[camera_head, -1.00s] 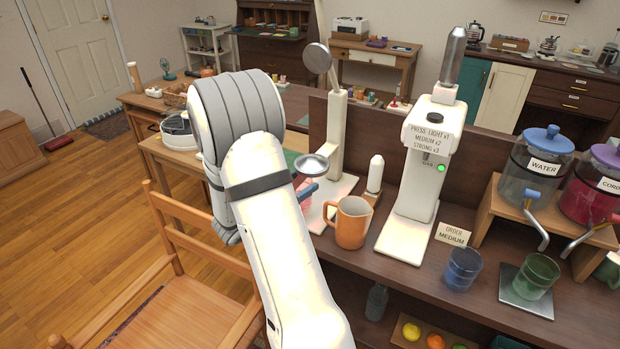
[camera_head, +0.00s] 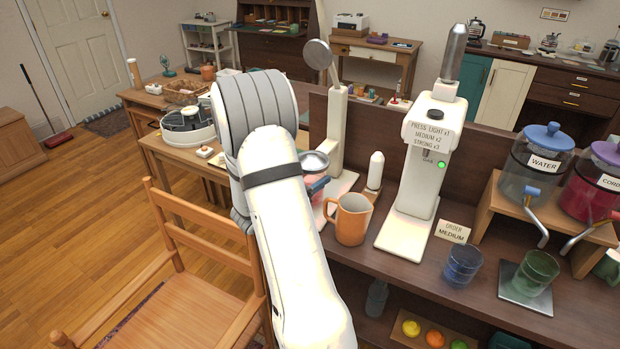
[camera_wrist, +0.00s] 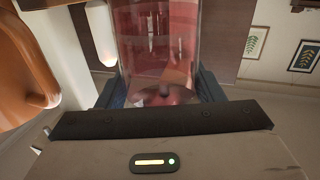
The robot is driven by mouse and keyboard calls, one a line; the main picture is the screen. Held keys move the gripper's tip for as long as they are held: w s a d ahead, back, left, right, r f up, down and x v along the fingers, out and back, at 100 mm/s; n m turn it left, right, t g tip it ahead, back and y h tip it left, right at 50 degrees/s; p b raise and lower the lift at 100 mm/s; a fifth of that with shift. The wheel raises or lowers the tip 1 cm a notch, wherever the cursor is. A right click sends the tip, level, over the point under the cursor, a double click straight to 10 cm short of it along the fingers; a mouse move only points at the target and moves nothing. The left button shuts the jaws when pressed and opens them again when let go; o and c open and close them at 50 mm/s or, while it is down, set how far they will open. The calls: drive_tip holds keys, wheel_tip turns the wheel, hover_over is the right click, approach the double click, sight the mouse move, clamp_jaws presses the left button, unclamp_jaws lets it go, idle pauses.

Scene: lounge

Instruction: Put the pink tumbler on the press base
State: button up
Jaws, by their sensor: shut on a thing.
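The pink tumbler (camera_head: 316,187) is partly hidden by my arm in the head view. In the wrist view the clear, pink-tinted tumbler (camera_wrist: 160,45) stands between the dark fingers of my gripper (camera_wrist: 160,92), which is shut on it. The lever press has a tall pale column (camera_head: 337,125) and a pale press base (camera_head: 343,184).
An orange mug (camera_head: 352,220) stands close to the right of the tumbler. A white dispenser (camera_head: 418,190) stands further right, with a blue glass (camera_head: 462,266) and a green glass (camera_head: 536,272) beyond it. A wooden chair (camera_head: 185,290) is at the lower left.

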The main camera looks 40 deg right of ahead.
drive_tip(key=shift+f, duration=0.2)
drive_tip(key=o, duration=1.5)
drive_tip(key=shift+f, duration=0.1)
drive_tip(key=shift+c, duration=0.2)
drive_tip(key=shift+s, duration=0.1)
